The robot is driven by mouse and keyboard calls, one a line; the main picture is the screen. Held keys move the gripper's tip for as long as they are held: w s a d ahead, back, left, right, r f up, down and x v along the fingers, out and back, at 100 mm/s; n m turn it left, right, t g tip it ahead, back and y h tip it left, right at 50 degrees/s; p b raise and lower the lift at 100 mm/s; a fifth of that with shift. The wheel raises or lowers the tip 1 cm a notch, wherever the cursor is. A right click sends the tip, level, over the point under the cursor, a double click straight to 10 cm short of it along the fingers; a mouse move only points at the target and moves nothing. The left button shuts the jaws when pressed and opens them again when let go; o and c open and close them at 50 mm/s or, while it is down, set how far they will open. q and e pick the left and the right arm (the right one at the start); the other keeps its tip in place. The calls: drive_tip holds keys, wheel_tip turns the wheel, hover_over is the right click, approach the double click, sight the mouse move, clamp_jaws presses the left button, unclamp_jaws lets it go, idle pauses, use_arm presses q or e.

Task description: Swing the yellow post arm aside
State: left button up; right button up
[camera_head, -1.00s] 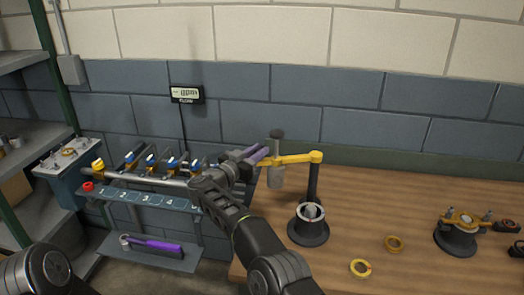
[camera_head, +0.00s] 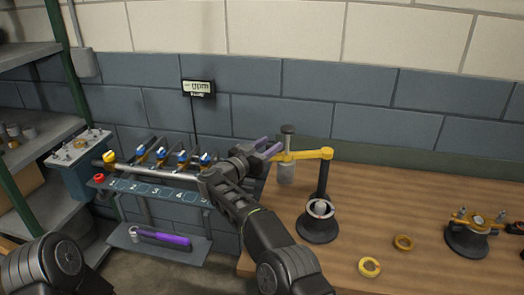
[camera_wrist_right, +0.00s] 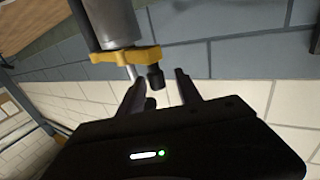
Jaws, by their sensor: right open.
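The yellow post arm (camera_head: 305,154) reaches left from the top of a dark upright post (camera_head: 323,180) on a round black base with a pale ring (camera_head: 318,222). A grey cylinder (camera_head: 287,174) hangs under the arm, with a dark knob above it. My right gripper (camera_head: 270,150) is open at the arm's left end. In the wrist view, a short dark peg on the yellow arm (camera_wrist_right: 122,58) lies near the gap between the open fingertips (camera_wrist_right: 162,86); I cannot tell whether they touch it. My left gripper is out of view.
Two yellow rings (camera_head: 369,267) lie on the wooden table (camera_head: 400,215). A black fixture with yellow clamps (camera_head: 466,236) stands at right. A valve rack (camera_head: 160,185) stands left of my right arm, with a purple-handled tool (camera_head: 165,238) on the shelf below.

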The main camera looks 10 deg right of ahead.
drive_tip(key=b+v, duration=0.3)
drive_tip(key=v, duration=0.4)
drive_tip(key=shift+s+a, duration=0.2)
